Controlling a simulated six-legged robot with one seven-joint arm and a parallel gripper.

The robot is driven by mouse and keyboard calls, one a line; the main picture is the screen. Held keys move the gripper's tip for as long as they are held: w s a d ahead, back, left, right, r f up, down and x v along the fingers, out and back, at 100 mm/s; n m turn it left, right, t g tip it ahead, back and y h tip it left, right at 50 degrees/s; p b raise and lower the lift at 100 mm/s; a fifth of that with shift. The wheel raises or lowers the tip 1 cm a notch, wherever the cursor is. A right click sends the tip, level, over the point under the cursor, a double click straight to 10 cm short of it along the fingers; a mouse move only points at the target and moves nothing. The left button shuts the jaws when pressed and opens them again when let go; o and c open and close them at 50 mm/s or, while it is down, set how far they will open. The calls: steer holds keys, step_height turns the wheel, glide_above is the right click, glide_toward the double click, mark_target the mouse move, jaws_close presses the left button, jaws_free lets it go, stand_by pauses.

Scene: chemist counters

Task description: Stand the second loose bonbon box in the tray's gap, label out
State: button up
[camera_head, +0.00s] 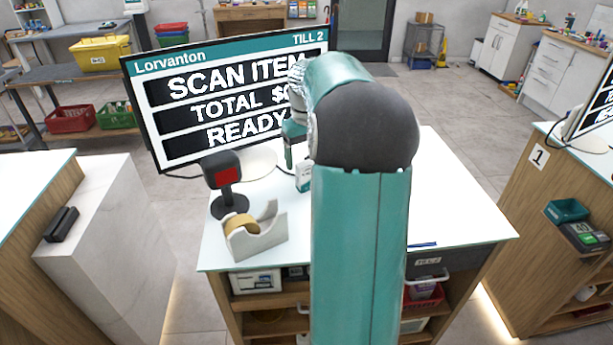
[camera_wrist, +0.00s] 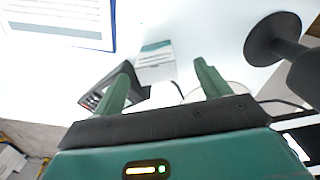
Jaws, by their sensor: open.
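A small white box with a teal band (camera_head: 303,177) stands on the white counter top, partly hidden behind my arm. It also shows in the wrist view (camera_wrist: 156,62), with small print on its face; I cannot read whether it is a bonbon box. My gripper (camera_wrist: 163,66) is open and empty, its two green fingers on either side of the box in that picture. The gap in depth between fingertips and box is unclear. In the head view my gripper (camera_head: 290,158) hangs just left of the box. No tray or gap can be made out.
A till screen (camera_head: 235,95) stands behind, with a black scanner on a stand (camera_head: 224,180) and a tape dispenser (camera_head: 257,232) at left.

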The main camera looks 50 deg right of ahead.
steer(key=f, duration=0.6)
steer(key=shift+d+f, duration=0.25)
steer(key=shift+d, duration=0.05)
steer(key=c, duration=1.1)
steer(key=shift+r, duration=0.2)
